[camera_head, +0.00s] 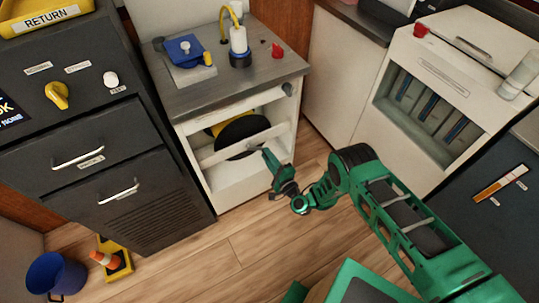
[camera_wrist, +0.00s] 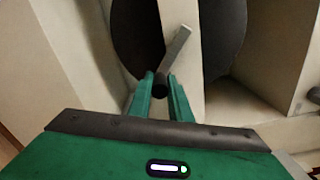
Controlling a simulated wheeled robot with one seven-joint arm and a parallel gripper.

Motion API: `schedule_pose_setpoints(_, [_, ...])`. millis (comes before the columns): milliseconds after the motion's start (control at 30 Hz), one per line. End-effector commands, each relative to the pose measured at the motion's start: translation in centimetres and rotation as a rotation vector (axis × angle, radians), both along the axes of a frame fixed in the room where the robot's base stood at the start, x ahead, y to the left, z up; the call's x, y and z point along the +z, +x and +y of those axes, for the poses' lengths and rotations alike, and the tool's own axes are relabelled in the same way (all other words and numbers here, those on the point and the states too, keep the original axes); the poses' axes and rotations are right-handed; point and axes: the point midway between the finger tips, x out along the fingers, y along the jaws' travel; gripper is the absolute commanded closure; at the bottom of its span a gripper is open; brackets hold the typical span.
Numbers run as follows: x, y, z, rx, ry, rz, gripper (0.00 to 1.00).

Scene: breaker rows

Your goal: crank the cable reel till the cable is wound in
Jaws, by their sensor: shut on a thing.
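The cable reel (camera_head: 240,128) is a black disc inside the open white cabinet (camera_head: 240,189), with a yellow part (camera_head: 217,129) beside it. In the wrist view the dark disc (camera_wrist: 134,38) shows on both sides of a pale bar (camera_wrist: 180,12). A grey crank arm (camera_wrist: 177,47) slants down across the bar to a dark round handle (camera_wrist: 160,87). My gripper (camera_wrist: 160,84) has its two green fingers closed around this handle. In the head view my gripper (camera_head: 266,154) reaches the cabinet front from the right. How much cable is out cannot be told.
The cabinet top holds a blue device (camera_head: 184,48), a white bottle-like item (camera_head: 239,40) and a red piece (camera_head: 277,50). A dark drawer unit (camera_head: 90,135) stands left. A blue bucket (camera_head: 55,275) and a striped cone (camera_head: 104,259) are on the floor. Floor ahead is clear.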

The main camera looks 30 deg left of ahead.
Motion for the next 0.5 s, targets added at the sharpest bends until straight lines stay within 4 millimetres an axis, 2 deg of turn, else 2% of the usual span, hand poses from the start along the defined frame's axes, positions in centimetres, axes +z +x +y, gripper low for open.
schedule_pose_setpoints(33, [0.0, 0.49, -0.17, -0.008, 0.006, 0.004, 1.0])
schedule_pose_setpoints(500, [-0.17, 0.42, -0.16, -0.01, 0.017, 0.027, 1.0])
